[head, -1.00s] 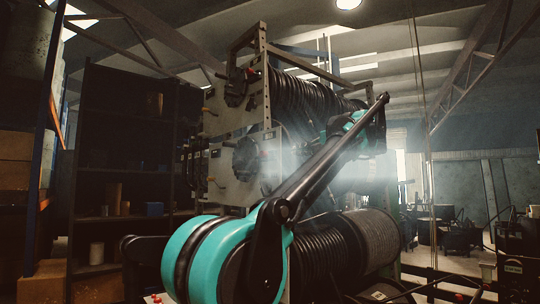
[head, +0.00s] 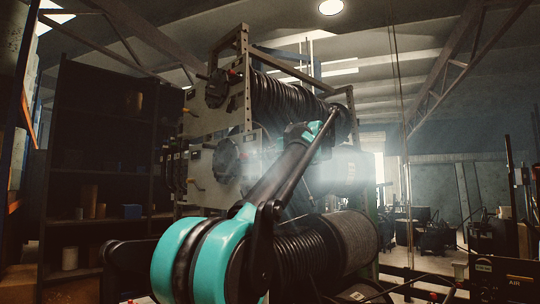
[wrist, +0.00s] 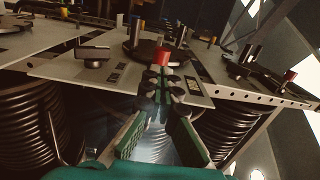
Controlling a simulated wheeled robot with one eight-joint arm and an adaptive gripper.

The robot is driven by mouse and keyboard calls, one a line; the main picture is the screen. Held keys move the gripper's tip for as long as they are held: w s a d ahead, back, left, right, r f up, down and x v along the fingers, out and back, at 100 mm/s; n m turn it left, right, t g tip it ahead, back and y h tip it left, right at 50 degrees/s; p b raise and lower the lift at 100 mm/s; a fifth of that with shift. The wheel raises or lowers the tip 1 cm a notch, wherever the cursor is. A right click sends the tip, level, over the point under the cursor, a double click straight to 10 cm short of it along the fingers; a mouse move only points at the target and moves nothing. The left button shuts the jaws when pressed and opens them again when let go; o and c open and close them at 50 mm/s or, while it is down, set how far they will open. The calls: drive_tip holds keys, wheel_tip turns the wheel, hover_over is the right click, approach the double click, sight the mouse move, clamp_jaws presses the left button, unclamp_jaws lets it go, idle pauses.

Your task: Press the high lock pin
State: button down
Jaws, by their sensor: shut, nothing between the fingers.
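In the wrist view my gripper (wrist: 157,82) is shut and empty, with its fingertips together. A red-capped pin (wrist: 161,56) stands up from the pale panel (wrist: 70,66) just beyond the fingertips. The fingertips overlap its lower part in the picture, and I cannot tell whether they touch it. Another red-capped pin (wrist: 289,76) is at the right. I cannot tell which one is the high lock pin. My gripper does not show there.
Hose reels (head: 290,100) are stacked in a metal frame (head: 247,85), with a large lower reel (head: 300,252) close to my arm. A dark shelf (head: 100,150) stands at the left. In the wrist view, posts and levers (wrist: 93,54) rise from the panel around the gripper.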

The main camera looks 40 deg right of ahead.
sight(246, 157)
drive_tip(key=shift+w+a, duration=0.2)
drive_tip(key=shift+w, duration=2.1)
drive_tip(key=shift+w+a, duration=0.15)
drive_tip(key=shift+w, duration=1.6)
drive_tip(key=shift+s, duration=0.15)
